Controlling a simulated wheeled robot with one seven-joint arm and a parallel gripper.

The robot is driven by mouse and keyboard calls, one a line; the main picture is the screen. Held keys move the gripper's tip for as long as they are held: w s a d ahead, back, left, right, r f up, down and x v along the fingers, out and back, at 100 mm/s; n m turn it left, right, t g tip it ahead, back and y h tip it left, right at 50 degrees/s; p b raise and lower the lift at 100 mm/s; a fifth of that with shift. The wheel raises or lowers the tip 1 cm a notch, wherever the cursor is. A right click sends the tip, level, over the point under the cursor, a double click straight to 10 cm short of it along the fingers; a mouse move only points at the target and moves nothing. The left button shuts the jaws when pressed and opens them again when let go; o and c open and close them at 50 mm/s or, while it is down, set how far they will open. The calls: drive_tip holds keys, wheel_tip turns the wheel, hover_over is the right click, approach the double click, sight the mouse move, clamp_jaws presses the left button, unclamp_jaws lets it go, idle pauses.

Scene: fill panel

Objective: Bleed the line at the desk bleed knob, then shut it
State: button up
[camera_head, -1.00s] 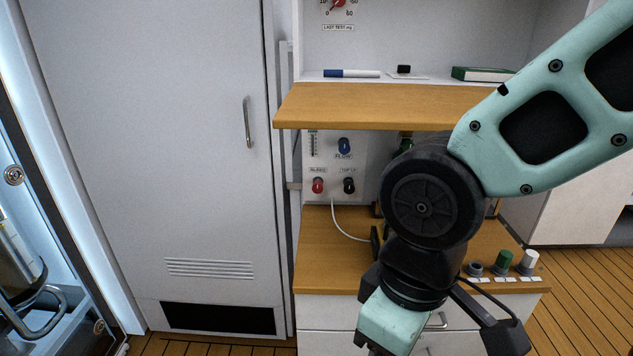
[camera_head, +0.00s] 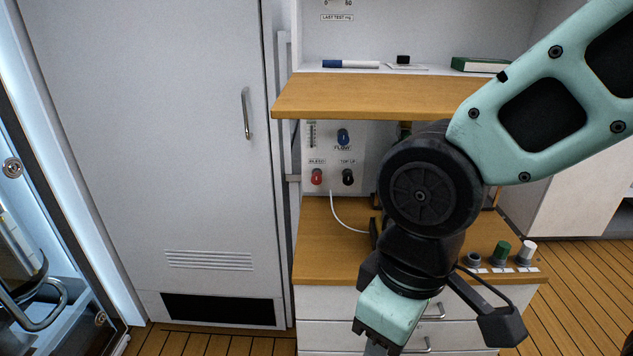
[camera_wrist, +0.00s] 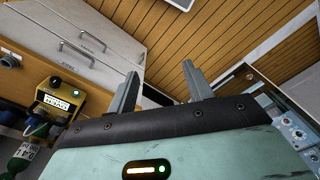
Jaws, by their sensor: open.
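The red bleed knob (camera_head: 316,177) is on the white panel (camera_head: 333,158) under the wooden shelf, beneath a label that reads BLEED. A black top-up knob (camera_head: 348,177) is to its right and a blue flow knob (camera_head: 343,137) is above. My gripper shows in the wrist view (camera_wrist: 158,88) with its two fingers apart and nothing between them. In the head view my wrist is low in front of the desk drawers, well below and right of the red knob. The fingertips are cut off at the bottom edge there.
A wooden shelf (camera_head: 390,97) overhangs the panel. A white hose (camera_head: 342,220) runs down to the desk top (camera_head: 325,262). Green (camera_head: 501,252) and white (camera_head: 525,252) knobs stand at the desk's right front. A yellow device (camera_wrist: 58,101) shows in the wrist view.

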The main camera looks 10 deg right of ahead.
drive_tip(key=w+f+t+h+b, duration=0.1)
drive_tip(key=w+f+t+b, duration=0.15)
drive_tip(key=w+b, duration=0.3)
drive_tip(key=w+f+t+b, duration=0.1)
drive_tip(key=w+f+b, duration=0.3)
drive_tip(key=w, duration=0.2)
drive_tip(key=t+h+b, duration=0.3)
drive_tip(key=t+b, duration=1.1)
drive_tip(key=b, duration=1.2)
approach(317, 181)
wheel_tip(317, 181, up, 7)
drive_tip(key=w, duration=0.3)
drive_tip(key=shift+m, duration=0.4)
drive_tip(key=f+b, duration=0.1)
drive_tip(key=f, duration=0.1)
drive_tip(key=f+b, duration=0.1)
drive_tip(key=f, duration=0.2)
drive_tip(key=f+b, duration=0.1)
drive_tip(key=f, duration=0.1)
drive_tip(key=shift+s+d+f, duration=0.15)
drive_tip(key=shift+d+f, duration=0.1)
drive_tip(key=w, duration=0.3)
drive_tip(key=w+d, duration=0.1)
drive_tip(key=w, duration=0.1)
drive_tip(key=shift+w+d+r+p, duration=0.1)
drive_tip(key=shift+w+r+p, duration=0.05)
drive_tip(key=shift+w+p, duration=0.25)
drive_tip(key=shift+w+d, duration=0.1)
drive_tip(key=shift+w, duration=0.7)
